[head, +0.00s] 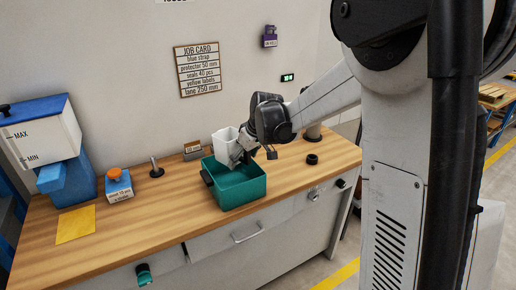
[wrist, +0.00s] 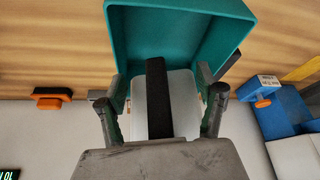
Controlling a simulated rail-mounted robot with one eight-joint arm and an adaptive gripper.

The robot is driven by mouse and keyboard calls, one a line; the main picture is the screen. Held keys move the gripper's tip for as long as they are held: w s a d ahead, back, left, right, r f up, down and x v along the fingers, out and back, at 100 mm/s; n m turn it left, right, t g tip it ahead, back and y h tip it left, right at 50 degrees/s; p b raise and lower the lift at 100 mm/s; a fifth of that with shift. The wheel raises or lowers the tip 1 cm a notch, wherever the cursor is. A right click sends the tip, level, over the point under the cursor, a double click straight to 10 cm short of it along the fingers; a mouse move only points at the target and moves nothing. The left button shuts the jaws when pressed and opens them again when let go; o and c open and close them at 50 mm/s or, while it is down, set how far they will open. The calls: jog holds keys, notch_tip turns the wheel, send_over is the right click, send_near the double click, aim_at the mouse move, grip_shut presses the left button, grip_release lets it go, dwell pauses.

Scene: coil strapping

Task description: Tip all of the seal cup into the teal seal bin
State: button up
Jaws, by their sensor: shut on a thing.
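The teal seal bin (head: 242,193) stands on the wooden bench, open side up. The white seal cup (head: 222,138) is at its back left edge, above the rim, and looks close to upright or slightly tilted. My gripper (head: 237,155) is shut on the cup and reaches over the bin from the right. In the wrist view the pale cup (wrist: 183,110) lies between my two fingers, with a dark bar across it, and the teal bin (wrist: 225,45) is beyond. The cup's contents are not visible, and the bin's floor shows no seals that I can make out.
A small label stand (head: 192,150) is behind the bin. A dark post (head: 156,168), a blue box with an orange knob (head: 118,186) and a yellow sheet (head: 76,224) are to the left. A black ring (head: 312,159) lies right.

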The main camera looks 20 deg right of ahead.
jog(key=w+d+n+g+y, duration=0.1)
jog(key=n, duration=0.3)
jog(key=w+d+n+g+y, duration=0.1)
jog(key=d+n, duration=0.1)
jog(key=n, duration=0.1)
jog(key=w+d+f+n+g+y, duration=0.1)
jog(key=w+d+n+g, duration=0.1)
jog(key=n, duration=0.2)
jog(key=shift+w+d+n+p, duration=0.1)
jog(key=shift+n+p, duration=0.2)
jog(key=shift+p, duration=0.1)
jog(key=shift+w+d+r+n+g, duration=0.1)
jog(key=shift+w+d+n+g, duration=0.1)
jog(key=shift+d+n+g, duration=0.4)
jog(key=shift+w+d+n+g, duration=0.15)
jog(key=shift+d+n, duration=0.15)
jog(key=shift+n, duration=0.6)
jog(key=shift+y, duration=0.3)
jog(key=shift+w+d+r+t+h+p, duration=0.1)
jog(key=shift+d+r+h+p, duration=0.2)
jog(key=shift+r+h, duration=0.25)
jog(key=shift+s+d+r+t+h+p, duration=0.1)
jog(key=shift+d+r+h+p, duration=0.15)
jog(key=shift+r+h, duration=0.35)
jog(key=shift+w+d+r+t+h+p, duration=0.1)
jog(key=shift+d+r+h+p, duration=0.25)
jog(key=shift+h, duration=0.3)
jog(key=shift+a+r, duration=0.1)
jog(key=shift+r+h, duration=0.4)
jog(key=shift+h, duration=0.1)
